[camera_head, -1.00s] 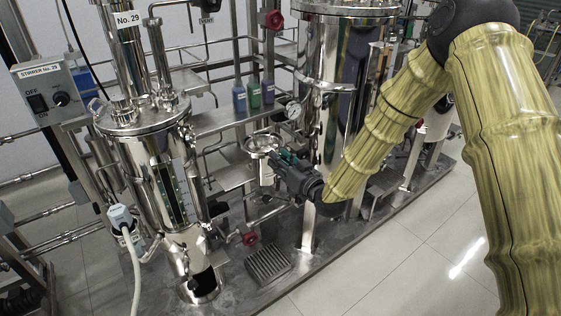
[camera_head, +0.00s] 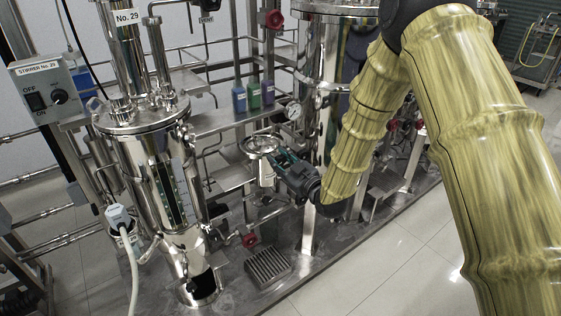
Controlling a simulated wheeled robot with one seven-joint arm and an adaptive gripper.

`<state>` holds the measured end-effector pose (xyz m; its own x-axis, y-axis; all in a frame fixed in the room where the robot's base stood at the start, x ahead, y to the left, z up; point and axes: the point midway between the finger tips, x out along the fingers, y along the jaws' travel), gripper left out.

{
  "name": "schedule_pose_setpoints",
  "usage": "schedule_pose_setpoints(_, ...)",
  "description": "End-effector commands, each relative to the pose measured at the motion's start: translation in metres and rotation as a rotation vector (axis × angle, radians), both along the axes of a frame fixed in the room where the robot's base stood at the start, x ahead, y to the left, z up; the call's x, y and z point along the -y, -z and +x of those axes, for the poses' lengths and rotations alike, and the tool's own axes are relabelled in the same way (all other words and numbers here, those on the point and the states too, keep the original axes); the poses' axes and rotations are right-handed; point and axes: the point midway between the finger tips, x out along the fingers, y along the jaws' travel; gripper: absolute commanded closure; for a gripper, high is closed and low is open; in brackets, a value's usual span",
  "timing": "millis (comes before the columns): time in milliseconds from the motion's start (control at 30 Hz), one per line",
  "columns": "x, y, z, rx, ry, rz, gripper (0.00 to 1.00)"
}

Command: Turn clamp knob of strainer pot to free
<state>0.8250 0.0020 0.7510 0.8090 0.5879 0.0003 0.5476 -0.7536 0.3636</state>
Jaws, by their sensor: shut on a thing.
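The strainer pot (camera_head: 264,174) is a small shiny steel cup with a wide round lid (camera_head: 260,145). It stands on the skid between the tall steel vessels. My gripper (camera_head: 277,160) comes in from the right and its fingers meet the right side of the pot, just below the lid. The fingers are shut on the clamp knob there. The knob itself is hidden by the fingers, so its turn angle cannot be seen.
A stirred vessel (camera_head: 150,165) stands left and a larger vessel (camera_head: 318,75) with a gauge (camera_head: 293,111) stands behind my wrist. Bottles (camera_head: 253,96) sit on a shelf behind the pot. A red valve handle (camera_head: 249,240) and a grate (camera_head: 267,267) are below. Open floor lies right.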

Motion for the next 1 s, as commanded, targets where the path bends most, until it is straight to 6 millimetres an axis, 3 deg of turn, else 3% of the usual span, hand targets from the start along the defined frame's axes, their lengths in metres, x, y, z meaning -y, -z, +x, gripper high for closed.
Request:
schedule_pose_setpoints(400,0.0002,0.0014,-0.0007,0.0,0.0,-0.006,0.94)
schedule_pose_setpoints(433,0.0002,0.0014,-0.0007,0.0,0.0,-0.006,0.66)
schedule_pose_setpoints(533,0.0001,0.0013,-0.0006,0.001,0.0,-0.005,0.48)
schedule_pose_setpoints(1000,0.0051,0.0005,-0.0065,0.001,0.001,-0.004,0.47)
